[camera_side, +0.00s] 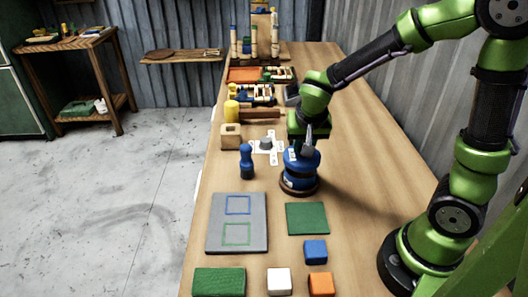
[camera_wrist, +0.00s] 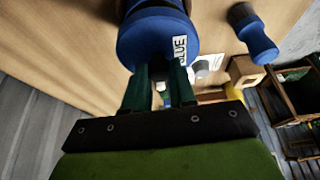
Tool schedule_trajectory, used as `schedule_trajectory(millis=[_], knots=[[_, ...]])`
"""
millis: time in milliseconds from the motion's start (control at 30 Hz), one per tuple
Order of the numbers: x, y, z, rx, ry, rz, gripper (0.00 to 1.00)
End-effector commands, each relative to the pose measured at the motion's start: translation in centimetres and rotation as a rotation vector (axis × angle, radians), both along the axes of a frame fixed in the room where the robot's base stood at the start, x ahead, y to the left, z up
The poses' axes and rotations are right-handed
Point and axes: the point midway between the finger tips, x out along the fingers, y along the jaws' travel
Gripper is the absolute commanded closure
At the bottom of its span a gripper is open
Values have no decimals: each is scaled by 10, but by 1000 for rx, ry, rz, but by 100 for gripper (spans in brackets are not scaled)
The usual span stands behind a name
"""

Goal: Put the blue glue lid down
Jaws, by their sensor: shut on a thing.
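The blue glue pot (camera_side: 302,174) stands upright on a round dark base on the bench. Its white GLUE label (camera_wrist: 179,49) faces my gripper in the wrist view. My gripper (camera_side: 306,143) is right over the top of the pot, with its fingers (camera_wrist: 160,82) at the near edge of the blue round body. The fingers are shut on the blue glue lid, which they mostly hide. I cannot tell whether the lid touches the pot.
A blue knobbed tool (camera_side: 246,162) stands left of the pot, also in the wrist view (camera_wrist: 255,36). A wooden block (camera_side: 231,137) is behind it. A grey board (camera_side: 237,222) and green mat (camera_side: 307,218) lie in front. The bench right of the pot is clear.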

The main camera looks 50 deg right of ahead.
Motion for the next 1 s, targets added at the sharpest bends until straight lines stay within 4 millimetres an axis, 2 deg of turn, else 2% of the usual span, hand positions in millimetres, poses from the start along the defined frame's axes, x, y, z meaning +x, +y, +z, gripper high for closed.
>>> schedule_trajectory(millis=[33,100,300,433,567,767,1000], knots=[[1,0,13,2,-8,-2,100],[1,0,27,2,-7,-2,100],[1,4,54,1,-2,13,100],[-1,26,47,1,5,46,100],[-9,42,34,-1,6,-77,100],[-31,66,14,-3,6,-466,100],[-64,84,2,-2,4,-1100,100]])
